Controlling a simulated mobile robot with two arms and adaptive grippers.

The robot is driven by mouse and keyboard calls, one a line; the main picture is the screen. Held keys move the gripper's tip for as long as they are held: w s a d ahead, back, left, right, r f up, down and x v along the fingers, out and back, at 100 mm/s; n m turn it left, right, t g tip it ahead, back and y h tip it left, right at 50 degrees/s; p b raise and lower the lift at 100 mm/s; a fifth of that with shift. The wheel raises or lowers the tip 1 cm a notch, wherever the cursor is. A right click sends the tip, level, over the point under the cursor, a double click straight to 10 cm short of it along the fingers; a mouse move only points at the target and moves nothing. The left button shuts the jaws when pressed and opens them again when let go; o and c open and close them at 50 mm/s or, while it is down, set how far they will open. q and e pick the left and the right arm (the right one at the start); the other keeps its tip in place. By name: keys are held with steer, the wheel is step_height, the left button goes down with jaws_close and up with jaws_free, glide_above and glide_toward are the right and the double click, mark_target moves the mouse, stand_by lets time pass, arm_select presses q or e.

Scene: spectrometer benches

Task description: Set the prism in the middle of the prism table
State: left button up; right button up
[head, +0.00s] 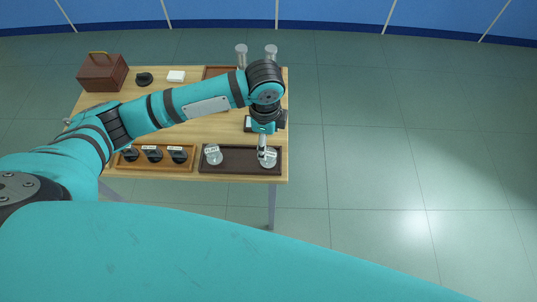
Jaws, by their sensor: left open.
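My left gripper (264,151) points straight down, open, over the right end of a dark brown tray (240,165) at the table's front edge. Its fingertips are at or just above a pale round labelled piece (268,159); I cannot tell whether they touch it. A similar round labelled piece (213,155) sits at the tray's left end. I cannot make out which thing is the prism or the prism table. My left arm and wrist hide much of the table's middle. My right gripper is not in view.
A wooden tray (154,168) with several black labelled pieces stands left of the dark tray. At the back of the table are a brown box (103,73), a black round thing (144,79), a white block (176,76) and two grey cylinders (241,55). Open floor lies right.

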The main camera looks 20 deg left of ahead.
mark_target(268, 153)
arm_select(q)
step_height(268, 153, down, 5)
steer(key=shift+r, duration=0.15)
steer(key=shift+w+d+f+p, duration=0.15)
steer(key=shift+f+p, duration=0.15)
steer(key=shift+f, duration=0.6)
steer(key=shift+w+a+f+p, duration=0.1)
steer(key=shift+w+f+p, duration=0.15)
steer(key=shift+f, duration=0.6)
steer(key=shift+w+d+f+p, duration=0.1)
steer(key=shift+f+p, duration=0.25)
steer(key=shift+f, duration=0.55)
steer(key=c, duration=1.4)
jaws_close()
steer(key=shift+r, duration=0.15)
